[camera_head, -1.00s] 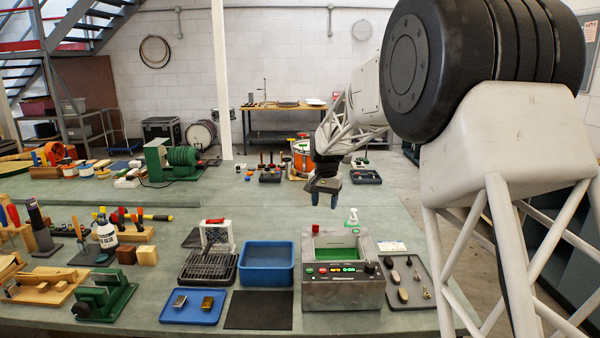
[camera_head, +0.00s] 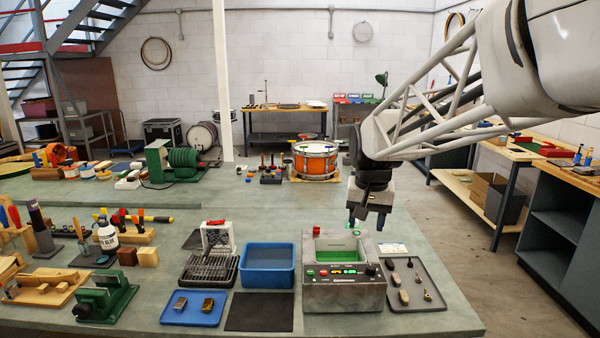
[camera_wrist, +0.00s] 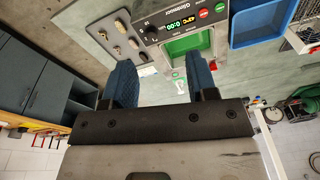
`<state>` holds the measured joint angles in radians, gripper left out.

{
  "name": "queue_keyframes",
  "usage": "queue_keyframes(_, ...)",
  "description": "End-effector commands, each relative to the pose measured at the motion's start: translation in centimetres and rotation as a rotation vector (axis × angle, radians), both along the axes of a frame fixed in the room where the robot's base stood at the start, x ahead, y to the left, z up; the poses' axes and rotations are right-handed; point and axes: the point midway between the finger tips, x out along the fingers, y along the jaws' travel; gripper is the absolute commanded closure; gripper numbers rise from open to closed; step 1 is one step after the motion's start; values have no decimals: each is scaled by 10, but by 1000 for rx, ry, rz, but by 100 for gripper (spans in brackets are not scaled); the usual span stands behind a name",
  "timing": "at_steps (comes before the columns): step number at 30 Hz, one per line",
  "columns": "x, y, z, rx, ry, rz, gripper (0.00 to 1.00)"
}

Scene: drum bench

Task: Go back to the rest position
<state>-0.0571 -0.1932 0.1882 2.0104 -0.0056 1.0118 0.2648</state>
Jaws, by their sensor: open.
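My gripper (camera_head: 366,219) hangs in the air above the right part of the bench, fingers pointing down. It is behind and to the right of the grey ultrasonic cleaner (camera_head: 344,292). In the wrist view the two blue fingers of my gripper (camera_wrist: 160,68) stand apart with nothing between them. The cleaner (camera_wrist: 184,29) with its lit display lies beyond the fingers there. My arm reaches in from the upper right in the head view.
A grey tray (camera_head: 432,300) with small metal parts lies right of the cleaner. A blue tub (camera_head: 267,282) and a black wire rack (camera_head: 196,270) stand left of it. An orange drum (camera_head: 315,163) is farther back. Open floor lies right of the bench.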

Motion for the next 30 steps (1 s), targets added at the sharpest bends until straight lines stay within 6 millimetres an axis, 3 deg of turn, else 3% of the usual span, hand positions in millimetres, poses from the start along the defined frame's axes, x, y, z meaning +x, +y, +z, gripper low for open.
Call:
queue_keyframes(3,-35,-6,2,-3,-14,19,47)
queue_keyframes(14,-134,-21,-6,-16,-49,78,47)
queue_keyframes(24,-225,-31,-29,-31,-82,135,47)
queue_keyframes(30,-269,-35,-47,-40,-98,162,47)
